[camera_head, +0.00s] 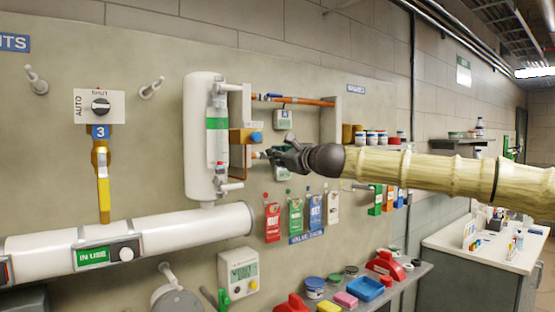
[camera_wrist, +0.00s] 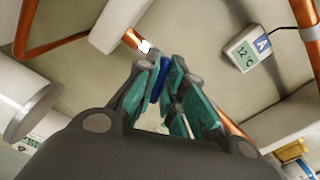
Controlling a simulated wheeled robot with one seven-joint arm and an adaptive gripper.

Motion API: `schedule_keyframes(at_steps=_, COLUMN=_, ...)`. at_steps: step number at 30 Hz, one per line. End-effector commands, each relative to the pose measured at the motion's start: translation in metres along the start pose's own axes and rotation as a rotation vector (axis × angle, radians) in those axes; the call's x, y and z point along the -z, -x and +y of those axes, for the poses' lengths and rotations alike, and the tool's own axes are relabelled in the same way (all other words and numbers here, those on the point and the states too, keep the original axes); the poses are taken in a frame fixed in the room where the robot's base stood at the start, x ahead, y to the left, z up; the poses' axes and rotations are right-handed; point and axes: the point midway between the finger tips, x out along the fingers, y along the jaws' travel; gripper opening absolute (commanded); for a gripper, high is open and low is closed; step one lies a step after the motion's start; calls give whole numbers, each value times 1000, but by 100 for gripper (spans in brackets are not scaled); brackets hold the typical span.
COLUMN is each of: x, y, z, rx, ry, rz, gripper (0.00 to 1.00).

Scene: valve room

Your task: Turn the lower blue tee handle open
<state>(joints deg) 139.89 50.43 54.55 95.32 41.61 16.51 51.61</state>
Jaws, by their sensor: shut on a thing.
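The lower blue tee handle (camera_wrist: 157,80) shows in the wrist view as a dark blue piece between my teal finger pads. My gripper (camera_wrist: 165,78) is shut on it. A short copper pipe end with a pale fitting (camera_wrist: 143,45) lies just beyond the handle. In the head view my gripper (camera_head: 270,155) reaches in from the right to the lower pipe line and hides the lower handle. The upper blue handle (camera_head: 272,96) sits on the upper copper pipe (camera_head: 305,101), apart from my gripper.
A small temperature display (camera_wrist: 243,56) is on the wall right of the fingers. A white vertical tank (camera_head: 200,140) stands left of the pipes. Valve tags (camera_head: 296,215) hang below my gripper. A shelf (camera_head: 400,290) with tubs and boxes is at lower right.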

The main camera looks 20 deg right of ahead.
Motion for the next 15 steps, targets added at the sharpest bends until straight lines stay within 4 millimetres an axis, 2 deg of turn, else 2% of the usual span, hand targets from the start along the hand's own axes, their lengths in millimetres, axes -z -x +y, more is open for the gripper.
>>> schedule_keyframes(at_steps=15, x=2, y=0, z=3, rx=2, ry=494, rz=0, gripper=0)
